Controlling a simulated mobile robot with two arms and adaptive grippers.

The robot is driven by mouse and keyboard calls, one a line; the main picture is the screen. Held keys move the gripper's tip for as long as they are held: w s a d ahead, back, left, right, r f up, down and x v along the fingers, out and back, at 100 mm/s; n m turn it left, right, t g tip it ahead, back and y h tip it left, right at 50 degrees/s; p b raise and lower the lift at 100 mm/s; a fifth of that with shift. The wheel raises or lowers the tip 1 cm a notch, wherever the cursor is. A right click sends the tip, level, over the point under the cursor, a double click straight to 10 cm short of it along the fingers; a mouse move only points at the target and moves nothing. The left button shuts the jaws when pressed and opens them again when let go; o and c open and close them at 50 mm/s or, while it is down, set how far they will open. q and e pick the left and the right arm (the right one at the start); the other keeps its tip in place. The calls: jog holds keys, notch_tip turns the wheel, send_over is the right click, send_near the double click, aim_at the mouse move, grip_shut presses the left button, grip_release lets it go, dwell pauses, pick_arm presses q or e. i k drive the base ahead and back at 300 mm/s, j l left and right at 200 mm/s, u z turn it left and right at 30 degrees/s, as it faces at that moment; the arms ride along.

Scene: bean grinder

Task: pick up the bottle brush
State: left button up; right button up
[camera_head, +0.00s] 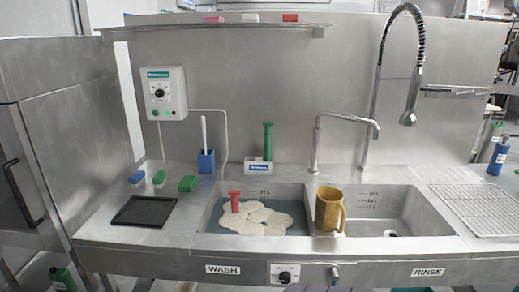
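No brush head is clearly visible, so I cannot tell for sure which thing is the bottle brush. A green upright handle (268,142) stands in a white holder with a blue label (258,168) on the ledge behind the wash sink. A white handle (203,132) stands in a blue holder (206,162) to its left. A red handle-like thing (234,202) stands up from the foam in the wash sink (298,242). Whatever lies below each handle is hidden. Neither of my grippers is in view.
A tan pitcher (327,209) stands at the divider between wash and rinse sinks. A faucet (316,145) and a tall spray hose (412,95) rise behind. A black tray (144,211) and several sponges (159,179) lie left. A wire rack (485,208) lies right.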

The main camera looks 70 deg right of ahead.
aim_at(203, 121)
jog(key=z, duration=1.8)
